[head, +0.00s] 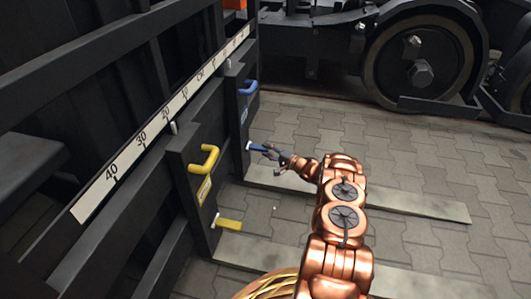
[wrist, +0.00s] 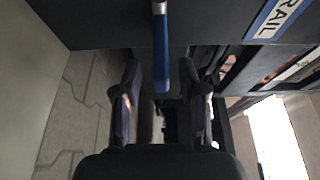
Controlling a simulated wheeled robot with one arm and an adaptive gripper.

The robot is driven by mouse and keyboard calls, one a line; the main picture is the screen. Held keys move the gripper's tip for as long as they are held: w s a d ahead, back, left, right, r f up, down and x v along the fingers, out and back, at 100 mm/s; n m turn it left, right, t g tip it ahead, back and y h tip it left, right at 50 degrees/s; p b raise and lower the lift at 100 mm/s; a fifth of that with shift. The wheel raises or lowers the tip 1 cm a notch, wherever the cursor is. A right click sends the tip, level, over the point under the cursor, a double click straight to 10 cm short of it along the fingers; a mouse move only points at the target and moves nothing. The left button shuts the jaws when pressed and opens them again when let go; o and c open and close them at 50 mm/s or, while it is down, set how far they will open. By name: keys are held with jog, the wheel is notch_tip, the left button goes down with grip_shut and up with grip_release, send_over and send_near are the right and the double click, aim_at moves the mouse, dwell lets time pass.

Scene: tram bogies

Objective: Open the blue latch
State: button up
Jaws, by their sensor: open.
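The blue latch (head: 258,148) is a short lever at the foot of the dark post, sticking out to the right from a pale pivot. In the wrist view the blue latch (wrist: 161,45) runs down from the top edge, and its lower end reaches between my fingertips. My gripper (head: 276,155) is at the latch's free end. In the wrist view my gripper (wrist: 160,80) is open, with one finger on each side of the latch and visible gaps on both sides. Part of the latch's free end is hidden by my gripper in the head view.
A blue handle (head: 248,89) sits above the latch on the same post. Nearer are a yellow handle (head: 205,159) and a yellow latch (head: 228,224). A wheel (head: 421,68) stands at the back. Paved floor (head: 420,165) at right is clear. A label reading RAIL (wrist: 283,17) is close by.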

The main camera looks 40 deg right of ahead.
jog(key=shift+w+a+r, duration=0.1)
jog(key=shift+w+a, duration=0.15)
jog(key=shift+w, duration=0.4)
grip_shut()
